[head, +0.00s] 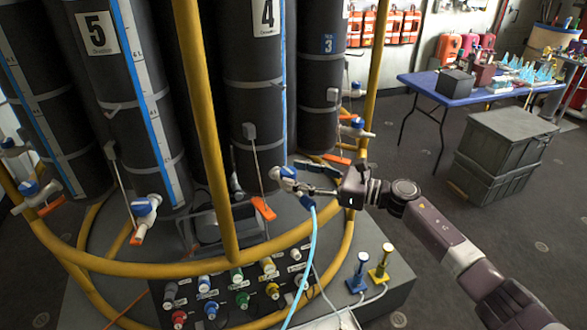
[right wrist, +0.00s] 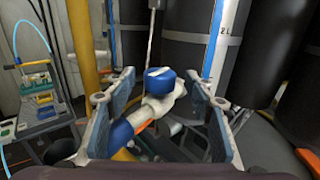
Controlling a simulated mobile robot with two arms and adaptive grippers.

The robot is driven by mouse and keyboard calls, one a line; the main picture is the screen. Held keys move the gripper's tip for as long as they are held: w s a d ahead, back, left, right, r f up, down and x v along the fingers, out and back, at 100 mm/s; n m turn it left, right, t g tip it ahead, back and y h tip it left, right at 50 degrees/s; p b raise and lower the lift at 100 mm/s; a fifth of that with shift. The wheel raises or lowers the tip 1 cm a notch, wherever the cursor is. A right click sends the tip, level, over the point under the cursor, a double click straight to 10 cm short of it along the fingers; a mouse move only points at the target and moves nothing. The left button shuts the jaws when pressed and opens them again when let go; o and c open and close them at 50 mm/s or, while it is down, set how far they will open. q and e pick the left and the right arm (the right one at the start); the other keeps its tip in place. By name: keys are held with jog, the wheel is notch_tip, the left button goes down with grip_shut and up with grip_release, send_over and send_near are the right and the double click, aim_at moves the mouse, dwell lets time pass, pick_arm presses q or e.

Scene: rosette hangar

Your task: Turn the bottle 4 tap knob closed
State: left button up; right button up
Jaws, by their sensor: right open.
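Bottle 4 (head: 255,85) is a tall dark cylinder with a white "4" label and a blue stripe. Its white tap has a blue knob (head: 288,172) near the bottle's foot. My right gripper (head: 303,179) is at this tap, coming from the right. In the right wrist view the blue knob (right wrist: 160,77), with a pale diagonal bar on top, sits between the two open fingers, with space on both sides. The white tap body (right wrist: 157,105) and a blue fitting (right wrist: 122,135) lie below it. My left gripper is not in view.
A yellow rail (head: 205,130) curves round the bottles, with an upright left of the tap. A light blue hose (head: 312,250) hangs below the tap. A panel of coloured connectors (head: 240,290) stands in front. Bottle 5 (head: 115,90) and its tap (head: 145,208) are left.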

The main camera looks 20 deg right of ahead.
jog(key=shift+w+a, duration=0.45)
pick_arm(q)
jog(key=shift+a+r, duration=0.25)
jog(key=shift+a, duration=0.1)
pick_arm(e)
jog(key=c, duration=1.2)
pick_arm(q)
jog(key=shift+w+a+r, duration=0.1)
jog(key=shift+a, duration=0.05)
